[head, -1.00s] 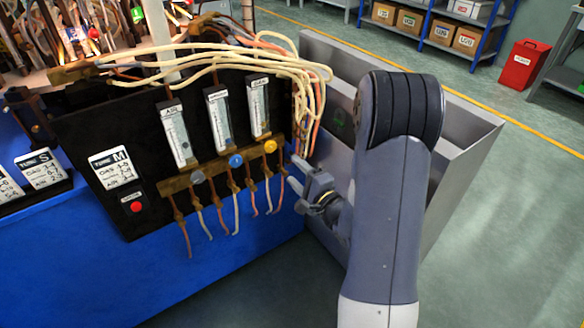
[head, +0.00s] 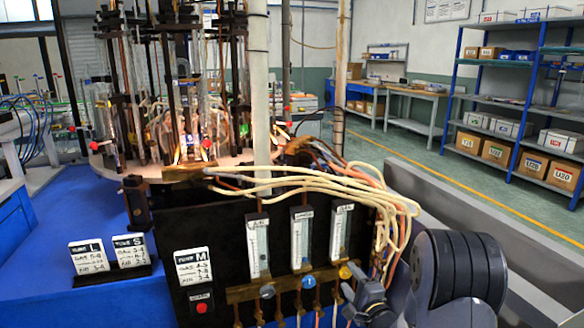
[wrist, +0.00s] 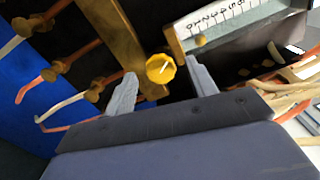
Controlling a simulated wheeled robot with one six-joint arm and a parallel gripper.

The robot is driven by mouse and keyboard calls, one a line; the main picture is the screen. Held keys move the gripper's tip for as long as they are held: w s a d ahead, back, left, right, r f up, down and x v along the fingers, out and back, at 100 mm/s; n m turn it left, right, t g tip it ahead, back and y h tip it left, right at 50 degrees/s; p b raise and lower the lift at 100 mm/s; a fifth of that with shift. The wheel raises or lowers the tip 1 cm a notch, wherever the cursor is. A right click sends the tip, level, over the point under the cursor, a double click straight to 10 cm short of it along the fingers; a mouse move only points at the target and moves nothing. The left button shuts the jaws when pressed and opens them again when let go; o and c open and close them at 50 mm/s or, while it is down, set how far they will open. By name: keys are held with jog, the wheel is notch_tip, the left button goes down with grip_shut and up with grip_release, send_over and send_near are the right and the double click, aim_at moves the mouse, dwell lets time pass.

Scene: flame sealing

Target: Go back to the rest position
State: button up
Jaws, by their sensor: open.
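My gripper (head: 357,281) is at the lower right of the head view, beside the black flow panel (head: 215,240). In the wrist view my gripper (wrist: 162,80) is open, with its two grey fingers apart and nothing held. The yellow knob (wrist: 160,68) appears between the fingertips there; I cannot tell the exact gap to it. The yellow knob (head: 346,272) also shows in the head view, just above the fingers. A grey knob (head: 267,291) and a blue knob (head: 309,282) sit in the same brass row, below three flow meters (head: 302,240).
Pale hoses (head: 330,190) arch over the panel and hang close to my gripper's right. A grey metal bin (head: 450,200) stands behind my arm. The burner machine (head: 175,165) with small flames is behind the panel. Cards (head: 192,267) stand at left.

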jog(key=shift+w+a, duration=0.2)
jog(key=shift+w, duration=0.2)
jog(key=shift+s+d, duration=0.1)
jog(key=shift+s, duration=0.05)
